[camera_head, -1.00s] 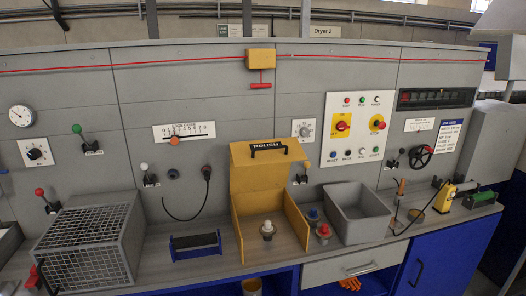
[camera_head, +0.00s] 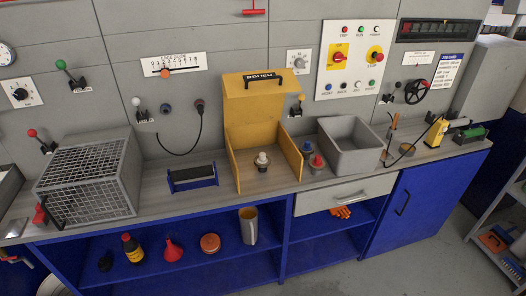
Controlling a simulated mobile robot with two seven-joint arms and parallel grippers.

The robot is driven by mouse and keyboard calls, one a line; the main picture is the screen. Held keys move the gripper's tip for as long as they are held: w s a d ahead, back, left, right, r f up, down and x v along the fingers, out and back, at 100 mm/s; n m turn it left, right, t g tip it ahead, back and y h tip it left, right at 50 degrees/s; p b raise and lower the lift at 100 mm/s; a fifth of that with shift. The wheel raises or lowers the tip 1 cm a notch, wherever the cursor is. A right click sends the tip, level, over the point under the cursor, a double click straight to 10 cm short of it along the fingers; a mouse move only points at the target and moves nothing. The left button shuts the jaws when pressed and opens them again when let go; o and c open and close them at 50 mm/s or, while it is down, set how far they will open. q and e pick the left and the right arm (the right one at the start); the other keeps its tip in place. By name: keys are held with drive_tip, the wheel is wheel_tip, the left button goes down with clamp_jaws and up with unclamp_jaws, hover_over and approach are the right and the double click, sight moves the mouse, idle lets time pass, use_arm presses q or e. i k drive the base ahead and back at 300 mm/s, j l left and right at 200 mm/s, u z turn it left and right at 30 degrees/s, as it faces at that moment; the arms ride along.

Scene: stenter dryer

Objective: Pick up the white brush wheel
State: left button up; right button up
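A small piece with a white top (camera_head: 262,159) and a metallic-looking base stands upright inside the open yellow box (camera_head: 240,178). It appears to be the white brush wheel. The yellow box has its lid raised, with a black handle on it. Two similar pieces stand just right of the box, one with a blue top (camera_head: 308,147) and one with a red top (camera_head: 317,162). Neither of my grippers shows in the head view.
A grey open bin (camera_head: 338,131) stands right of the box, a dark-blue holder (camera_head: 192,178) to its left. A wire-mesh cage (camera_head: 86,181) takes up the left counter. The blue shelf below holds a bottle (camera_head: 132,247), a red funnel (camera_head: 173,250) and a mug (camera_head: 248,226).

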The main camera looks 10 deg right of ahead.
sight(262, 160)
drive_tip(key=l+u, duration=0.1)
drive_tip(key=u, duration=0.6)
drive_tip(key=l+u, duration=0.8)
drive_tip(key=l, duration=0.2)
drive_tip(key=l+u, duration=0.1)
drive_tip(key=l, duration=0.45)
drive_tip(key=k+l+u, duration=0.1)
drive_tip(key=l, duration=0.45)
